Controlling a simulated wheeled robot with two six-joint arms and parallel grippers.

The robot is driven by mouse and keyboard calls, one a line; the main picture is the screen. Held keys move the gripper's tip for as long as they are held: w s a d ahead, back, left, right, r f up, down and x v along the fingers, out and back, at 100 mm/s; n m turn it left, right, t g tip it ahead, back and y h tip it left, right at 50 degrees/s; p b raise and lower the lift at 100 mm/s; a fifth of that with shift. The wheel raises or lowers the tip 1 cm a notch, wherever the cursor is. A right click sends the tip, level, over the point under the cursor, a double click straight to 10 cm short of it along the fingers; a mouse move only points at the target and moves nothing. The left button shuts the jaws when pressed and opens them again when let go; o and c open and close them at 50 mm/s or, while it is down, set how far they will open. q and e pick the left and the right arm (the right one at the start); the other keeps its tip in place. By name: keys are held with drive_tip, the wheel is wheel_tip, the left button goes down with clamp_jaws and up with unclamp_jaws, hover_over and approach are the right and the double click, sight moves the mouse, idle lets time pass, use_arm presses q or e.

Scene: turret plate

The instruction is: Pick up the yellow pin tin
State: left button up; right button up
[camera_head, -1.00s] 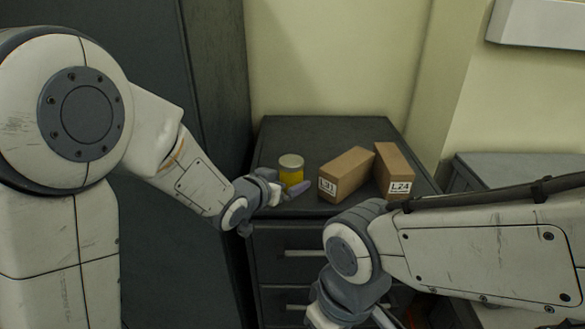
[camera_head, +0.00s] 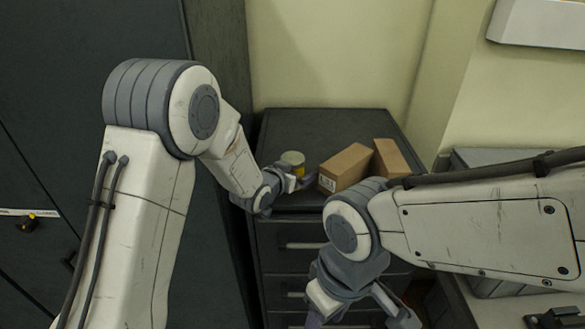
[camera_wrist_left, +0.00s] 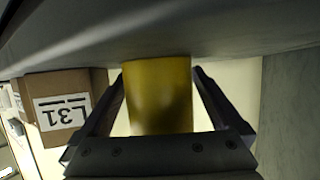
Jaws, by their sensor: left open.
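The yellow pin tin (camera_head: 292,158), with a pale lid, stands on top of the dark drawer cabinet (camera_head: 300,130). My left gripper (camera_head: 300,181) is at the tin's near side, partly covering it in the head view. In the left wrist view the yellow tin (camera_wrist_left: 160,95) shows between the two spread fingers of my open left gripper (camera_wrist_left: 160,100), with light gaps beside it. My right gripper (camera_head: 358,317) hangs low in front of the drawers, its fingers apart, nothing seen between them.
A brown box (camera_head: 345,167) stands just right of the tin; the L31 box also shows in the left wrist view (camera_wrist_left: 60,105). A second brown box (camera_head: 390,158) is beside it. A dark cabinet (camera_head: 100,50) rises at the left. The cabinet top behind the tin is clear.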

use_arm(q)
clamp_jaws()
drive_tip(key=shift+r, duration=0.1)
